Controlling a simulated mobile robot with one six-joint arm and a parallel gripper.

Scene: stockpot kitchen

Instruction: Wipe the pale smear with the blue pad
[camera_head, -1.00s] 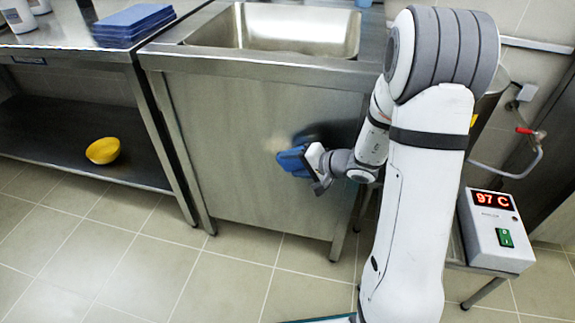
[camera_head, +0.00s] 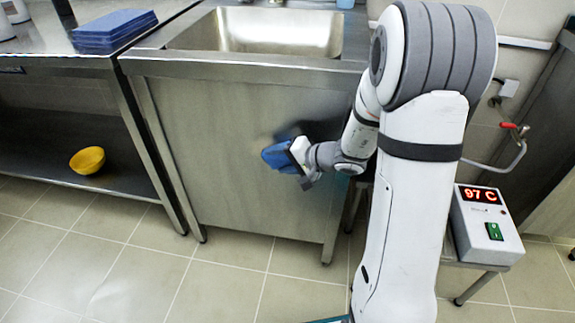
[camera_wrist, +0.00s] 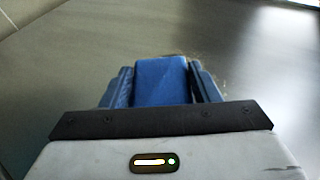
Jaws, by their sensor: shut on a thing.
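My gripper (camera_head: 290,155) is shut on the blue pad (camera_head: 275,155) and holds it at the upright steel front panel (camera_head: 215,165) under the sink. The pad looks to be against the panel, but I cannot be sure it touches. In the wrist view the blue pad (camera_wrist: 160,80) sits between the two fingers, in front of grey steel. A faint pale, brownish trace of the smear (camera_wrist: 195,59) shows just past the pad's upper right edge. The pad and gripper may hide more of it.
A steel sink (camera_head: 265,32) is above the panel. A steel table (camera_head: 60,50) at the left bears a stack of blue cloths (camera_head: 112,32); a yellow bowl (camera_head: 88,160) is on its lower shelf. A box reading 97 C (camera_head: 484,225) stands at the right.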

